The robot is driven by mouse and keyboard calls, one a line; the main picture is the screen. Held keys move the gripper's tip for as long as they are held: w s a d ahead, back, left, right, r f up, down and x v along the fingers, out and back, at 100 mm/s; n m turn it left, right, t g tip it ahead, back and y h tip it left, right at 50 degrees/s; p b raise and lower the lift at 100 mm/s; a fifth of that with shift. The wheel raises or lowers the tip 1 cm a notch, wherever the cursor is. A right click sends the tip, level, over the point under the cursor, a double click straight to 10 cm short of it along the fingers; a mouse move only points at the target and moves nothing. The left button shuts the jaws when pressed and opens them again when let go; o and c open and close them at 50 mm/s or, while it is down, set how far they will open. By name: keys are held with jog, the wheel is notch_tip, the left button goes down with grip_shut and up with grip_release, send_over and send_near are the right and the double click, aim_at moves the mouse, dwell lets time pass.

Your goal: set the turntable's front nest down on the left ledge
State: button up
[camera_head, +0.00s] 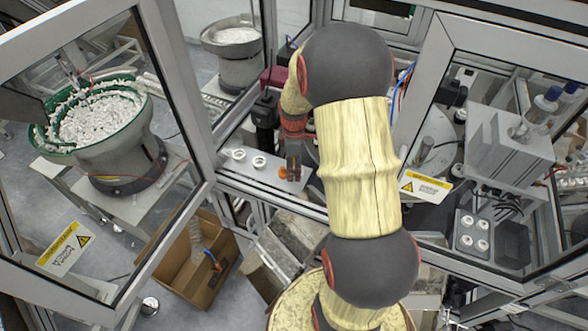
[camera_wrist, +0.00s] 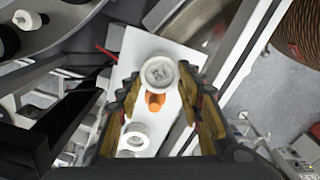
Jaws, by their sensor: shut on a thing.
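My gripper (camera_head: 292,168) points down over the right part of the pale left ledge (camera_head: 222,167). In the wrist view, my gripper (camera_wrist: 160,75) has its two fingers on either side of a white round nest (camera_wrist: 159,72) with an orange part (camera_wrist: 155,101) sticking out. In the head view the orange part (camera_head: 283,173) shows beside the fingers; the white part is hidden there. The nest is over the ledge (camera_wrist: 170,115); whether it touches it I cannot tell. The grey turntable (camera_head: 434,158) is right of my arm, partly hidden by it.
Two white rings (camera_head: 238,155) (camera_head: 260,162) sit on the ledge, left of my gripper. One ring (camera_wrist: 133,137) shows close by in the wrist view. A dark upright block (camera_head: 265,115) stands behind the ledge. Open framed doors flank the cell. A tray of white rings (camera_head: 472,235) is at right.

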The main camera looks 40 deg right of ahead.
jog(key=shift+f, duration=0.5)
jog(key=shift+f, duration=0.15)
jog(key=o, duration=1.1)
jog(key=shift+o, duration=0.2)
